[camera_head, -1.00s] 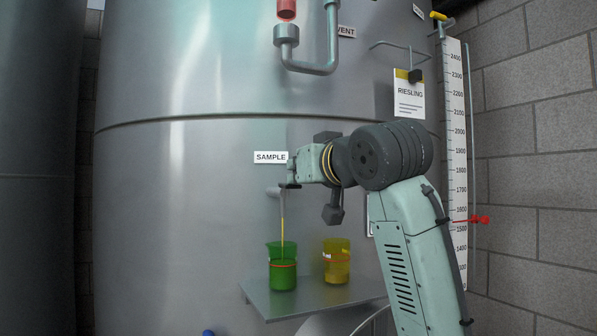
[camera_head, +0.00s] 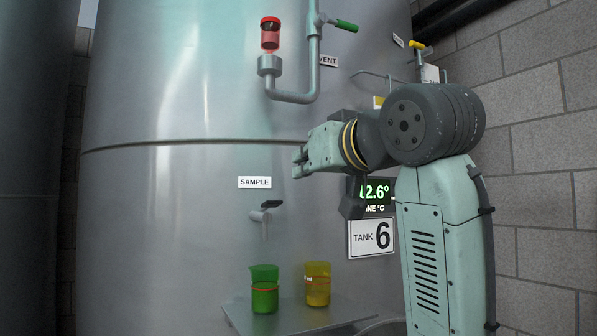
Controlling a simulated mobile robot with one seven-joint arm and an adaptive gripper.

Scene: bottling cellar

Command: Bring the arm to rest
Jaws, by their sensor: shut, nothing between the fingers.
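My gripper (camera_head: 299,162) is shut and empty at the end of my raised, bent arm. It points left in front of the steel tank, above and to the right of the sample tap (camera_head: 264,215), and is apart from it. The tap has a dark handle, and no stream shows below its spout. A green beaker (camera_head: 265,291) and a yellow beaker (camera_head: 317,285) stand upright on a small metal shelf (camera_head: 240,318) below the tap. The green beaker is under the spout.
The large tank (camera_head: 180,220) fills the middle, with a SAMPLE label (camera_head: 255,182), a TANK 6 sign (camera_head: 371,238) and a green-lit display (camera_head: 375,193) partly behind my arm. A vent pipe (camera_head: 293,97) with a red-capped part hangs above. A block wall (camera_head: 545,200) stands at right.

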